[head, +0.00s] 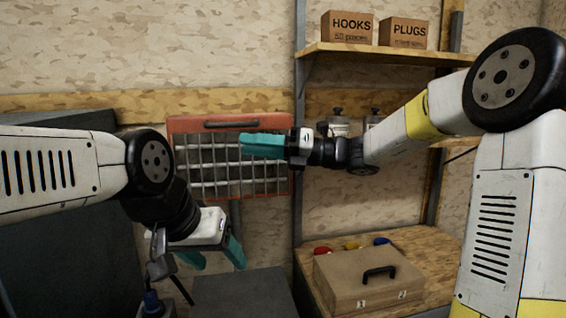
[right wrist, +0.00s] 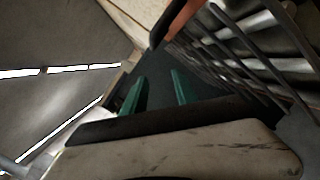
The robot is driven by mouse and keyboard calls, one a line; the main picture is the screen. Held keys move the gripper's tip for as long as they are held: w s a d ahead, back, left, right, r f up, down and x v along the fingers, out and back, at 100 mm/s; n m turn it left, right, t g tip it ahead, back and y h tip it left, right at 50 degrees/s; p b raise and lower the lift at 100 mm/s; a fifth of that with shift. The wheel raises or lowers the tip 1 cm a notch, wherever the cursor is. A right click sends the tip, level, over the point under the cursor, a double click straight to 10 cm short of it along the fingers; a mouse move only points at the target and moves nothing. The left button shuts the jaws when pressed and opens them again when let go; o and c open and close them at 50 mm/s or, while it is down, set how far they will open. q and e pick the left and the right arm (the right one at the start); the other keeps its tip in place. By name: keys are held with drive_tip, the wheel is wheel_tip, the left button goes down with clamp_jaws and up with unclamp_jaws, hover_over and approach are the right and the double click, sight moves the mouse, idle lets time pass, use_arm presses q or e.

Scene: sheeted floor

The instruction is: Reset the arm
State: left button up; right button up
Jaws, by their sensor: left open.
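My left gripper (head: 214,257) hangs low left of centre in the head view, its teal fingers spread and pointing downward. Nothing shows between them. My right gripper (head: 262,144) points left, in front of an orange-framed grid panel (head: 182,124). The head view shows its fingers from the side. In the right wrist view the two teal fingers of the right gripper (right wrist: 157,93) stand apart with nothing between them. The grid panel also shows in the right wrist view (right wrist: 185,20), beside the fingers; I cannot tell whether it touches them.
A brown case (head: 345,281) with a black handle sits on the wooden bench (head: 438,250) at lower right, with small coloured items behind it. A shelf (head: 385,53) above holds boxes marked HOOKS (head: 346,32) and PLUGS (head: 403,33). Dark grey surfaces (head: 245,291) lie at lower left.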

drive_tip(key=s+d+f+n+t+h, duration=0.1)
drive_tip(key=s+d+f+n+h, duration=0.35)
drive_tip(key=s+f+n, duration=0.2)
drive_tip(key=s+d+f+n+h, duration=0.3)
drive_tip(key=s+f+n+h, duration=0.2)
drive_tip(key=s+f+n, duration=0.15)
drive_tip(key=s+d+f+n+t+h, duration=0.1)
drive_tip(key=s+d+n+t+h, duration=0.1)
drive_tip(key=d+n, duration=0.4)
drive_tip(key=s+d+f+n+t+h, duration=0.2)
drive_tip(key=d+n, duration=0.5)
drive_tip(key=d, duration=0.4)
drive_tip(key=s+t+h, duration=0.1)
drive_tip(key=s+h, duration=0.1)
drive_tip(key=h, duration=0.1)
drive_tip(key=shift+n, duration=0.3)
drive_tip(key=shift+f, duration=0.1)
